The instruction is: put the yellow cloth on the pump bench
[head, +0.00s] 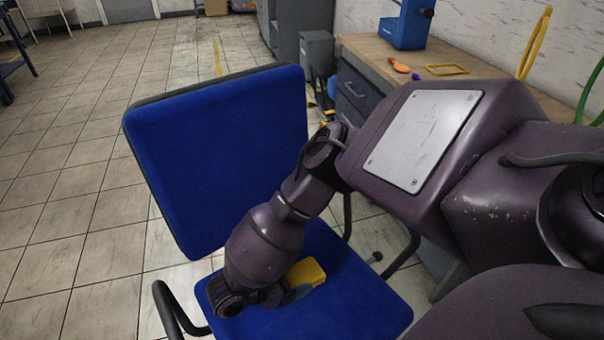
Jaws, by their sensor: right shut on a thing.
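The yellow cloth (308,272) shows as a small folded block at the blue chair's seat. My right gripper (290,293) is low over the seat and shut on the cloth; its wrist hides part of the cloth and most of the fingers. I cannot tell whether the cloth touches the seat. A wooden-topped bench (372,48) with grey drawers stands at the back right, with a blue device (405,25) on it; it may be the pump bench. My left gripper is out of view.
The blue chair (220,150) has its backrest behind my right forearm and an armrest at left. An orange item (399,65) and a flat yellow frame (447,69) lie on the bench. A grey cabinet (316,55) stands beside it. The tiled floor at left is clear.

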